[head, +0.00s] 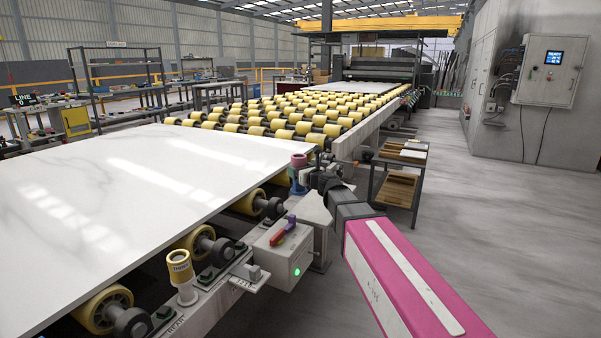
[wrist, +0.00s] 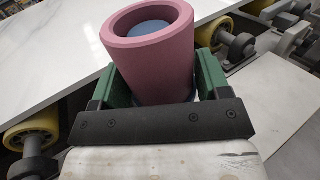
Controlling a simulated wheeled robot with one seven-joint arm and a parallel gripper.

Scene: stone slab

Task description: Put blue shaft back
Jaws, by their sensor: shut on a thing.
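A pink cylinder with a thick rim (wrist: 152,65) stands between the green finger pads of my gripper (wrist: 163,78) in the wrist view. My gripper is shut on it. A blue round face (wrist: 150,34) shows down inside the rim, probably the blue shaft's top. In the head view the pink part (head: 298,160) sits above a blue part (head: 297,185), beside my gripper (head: 306,178), at the slab's right edge. The gripper hides where the blue part ends below, so I cannot tell whether it is seated or free.
The white marble slab (head: 130,185) lies on yellow rollers (head: 250,202) just left. A cart with boards (head: 400,180) stands right; floor beyond is clear.

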